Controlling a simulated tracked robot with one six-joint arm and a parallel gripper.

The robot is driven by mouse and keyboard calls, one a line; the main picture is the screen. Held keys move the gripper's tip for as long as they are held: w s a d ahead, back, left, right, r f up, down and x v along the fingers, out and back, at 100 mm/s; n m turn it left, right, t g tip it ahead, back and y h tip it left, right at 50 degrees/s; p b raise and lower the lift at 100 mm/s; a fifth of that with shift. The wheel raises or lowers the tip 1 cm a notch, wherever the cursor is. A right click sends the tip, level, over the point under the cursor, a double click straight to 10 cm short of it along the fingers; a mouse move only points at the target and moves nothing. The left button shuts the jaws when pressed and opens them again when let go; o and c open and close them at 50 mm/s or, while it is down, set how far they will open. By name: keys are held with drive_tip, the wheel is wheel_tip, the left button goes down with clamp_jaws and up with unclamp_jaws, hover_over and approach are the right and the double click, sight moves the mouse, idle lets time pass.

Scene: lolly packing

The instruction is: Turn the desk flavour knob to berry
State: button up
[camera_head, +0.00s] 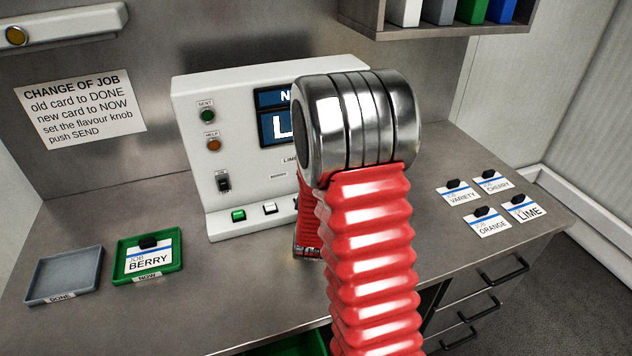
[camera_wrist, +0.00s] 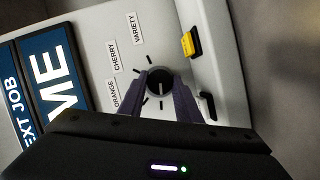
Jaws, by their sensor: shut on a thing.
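The black round flavour knob (camera_wrist: 159,81) is on the face of the white desk console (camera_head: 222,150). In the wrist view, my gripper (camera_wrist: 160,90) has its two dark fingers on either side of the knob and is shut on it. Labels ORANGE, CHERRY and VARIETY show around the knob, with tick marks. A LIME label (camera_head: 290,160) shows in the head view. I cannot tell which label the knob points to. My arm hides the knob in the head view.
The console screen (camera_wrist: 45,70) reads NEXT JOB, with large letters ending in ME. A green NOW tray (camera_head: 120,273) holds a BERRY card (camera_head: 148,259). The grey DONE tray (camera_head: 64,275) is empty. Cards for variety, cherry, orange and lime (camera_head: 521,209) lie at right.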

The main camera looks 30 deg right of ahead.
drive_tip(key=shift+a+f, duration=0.15)
drive_tip(key=shift+a, duration=0.05)
drive_tip(key=o, duration=1.1)
drive_tip(key=shift+d, duration=0.1)
drive_tip(key=shift+c, duration=0.2)
